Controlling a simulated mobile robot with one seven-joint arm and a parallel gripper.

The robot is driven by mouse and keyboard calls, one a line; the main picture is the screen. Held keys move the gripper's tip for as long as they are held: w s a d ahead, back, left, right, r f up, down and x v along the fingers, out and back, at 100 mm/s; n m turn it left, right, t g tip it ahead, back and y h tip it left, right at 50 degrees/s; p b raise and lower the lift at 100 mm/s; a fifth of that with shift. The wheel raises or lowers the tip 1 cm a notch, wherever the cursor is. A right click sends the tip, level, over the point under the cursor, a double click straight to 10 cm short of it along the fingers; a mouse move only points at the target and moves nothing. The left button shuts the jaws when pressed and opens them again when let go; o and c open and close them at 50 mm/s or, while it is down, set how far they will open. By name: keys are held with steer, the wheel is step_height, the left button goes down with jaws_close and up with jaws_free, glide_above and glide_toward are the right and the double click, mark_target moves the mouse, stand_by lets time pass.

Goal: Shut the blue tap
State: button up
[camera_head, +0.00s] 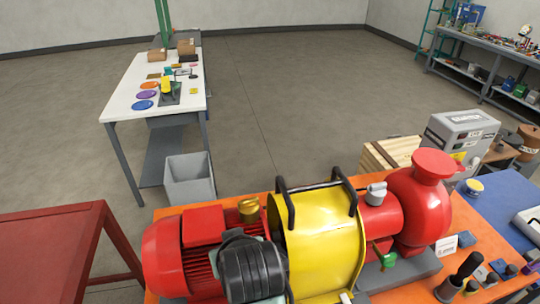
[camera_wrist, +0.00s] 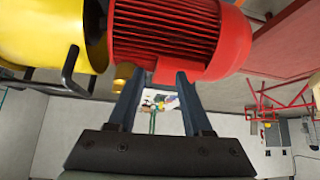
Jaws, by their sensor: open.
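I cannot make out a blue tap in either view. The pump skid shows a red motor (camera_head: 205,228), a yellow guard (camera_head: 322,240) with black handles, and a red pump casing (camera_head: 425,205). A small green-handled fitting (camera_head: 383,252) sits at the pump's front. In the wrist view my gripper (camera_wrist: 159,76) is open with nothing between its fingers. The motor (camera_wrist: 175,35) lies just beyond the fingertips, and the yellow guard (camera_wrist: 50,35) is at upper left. The dark end of my arm hides part of the motor and guard in the head view.
A blue mat (camera_head: 500,205) and a grey labelled box (camera_head: 460,140) are at right. A red table (camera_head: 50,250) stands at left. A white-topped table (camera_head: 125,98) and a grey bin (camera_head: 188,180) are behind. The floor between the benches is clear.

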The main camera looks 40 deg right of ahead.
steer(key=s+d+f+m+g+y, duration=0.1)
steer(key=s+d+f+g, duration=0.2)
steer(key=s+f, duration=0.4)
steer(key=shift+m+g, duration=0.3)
steer(key=p+x, duration=0.1)
steer(key=x, duration=0.2)
steer(key=p+x, duration=0.1)
steer(key=x, duration=0.3)
steer(key=s+p+x, duration=0.1)
steer(key=x, duration=0.3)
steer(key=shift+w+d+f, duration=0.1)
steer(key=shift+d+f, duration=0.15)
steer(key=shift+d, duration=0.1)
jaws_close()
